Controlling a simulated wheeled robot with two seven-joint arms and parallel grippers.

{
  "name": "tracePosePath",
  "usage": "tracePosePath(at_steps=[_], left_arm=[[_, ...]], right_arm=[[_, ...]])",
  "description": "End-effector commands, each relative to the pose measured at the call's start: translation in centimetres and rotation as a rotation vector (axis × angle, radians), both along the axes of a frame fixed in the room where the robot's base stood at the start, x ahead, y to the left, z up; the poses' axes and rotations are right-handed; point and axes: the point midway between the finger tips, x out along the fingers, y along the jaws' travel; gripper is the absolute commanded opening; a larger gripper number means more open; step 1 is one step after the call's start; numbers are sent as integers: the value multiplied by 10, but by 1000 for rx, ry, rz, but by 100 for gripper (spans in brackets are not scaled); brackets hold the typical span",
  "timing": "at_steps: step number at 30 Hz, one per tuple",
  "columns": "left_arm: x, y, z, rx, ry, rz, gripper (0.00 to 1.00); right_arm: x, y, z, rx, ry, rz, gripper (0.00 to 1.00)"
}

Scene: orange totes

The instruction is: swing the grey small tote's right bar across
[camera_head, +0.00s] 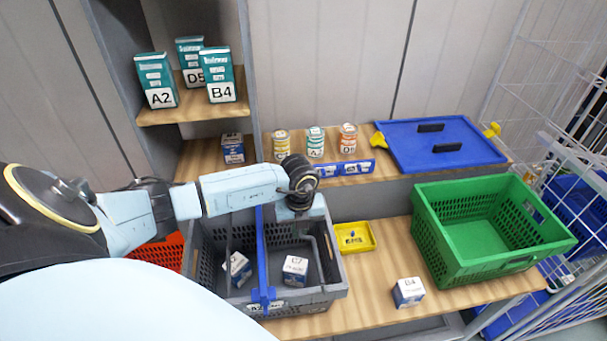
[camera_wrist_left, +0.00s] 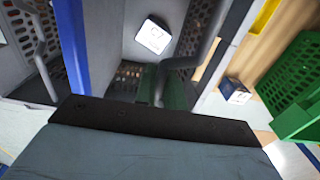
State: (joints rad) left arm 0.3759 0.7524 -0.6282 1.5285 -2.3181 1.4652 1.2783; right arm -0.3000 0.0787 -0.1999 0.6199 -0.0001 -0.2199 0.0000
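The grey small tote (camera_head: 330,292) stands on the wooden shelf, with a blue divider (camera_head: 261,250) across its middle. Its right bar (camera_head: 318,252) is a dark grey bent bar in the right half; it also shows in the left wrist view (camera_wrist_left: 208,40). A left bar (camera_head: 228,235) shows in the left half. My left gripper (camera_head: 300,207) points down over the tote's right half, near the far end of the right bar. Its fingertips are hidden, so I cannot tell whether it touches the bar. My right gripper is out of view.
A white box (camera_head: 295,270) lies in the tote's right half and another (camera_head: 237,268) in the left. A yellow tray (camera_head: 355,237), a small box (camera_head: 408,292) and a green crate (camera_head: 490,255) stand to the right. A red bin (camera_head: 160,253) is at the left.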

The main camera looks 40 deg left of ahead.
Motion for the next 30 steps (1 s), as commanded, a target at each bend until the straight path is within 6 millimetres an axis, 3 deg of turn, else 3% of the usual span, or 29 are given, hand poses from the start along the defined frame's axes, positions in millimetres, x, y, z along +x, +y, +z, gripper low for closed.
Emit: tracePosePath(at_steps=[26,30], left_arm=[[-12,10,-22,-3,0,-1,6],[-12,10,-21,-2,-1,-1,25]], right_arm=[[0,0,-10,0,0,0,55],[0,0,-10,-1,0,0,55]])
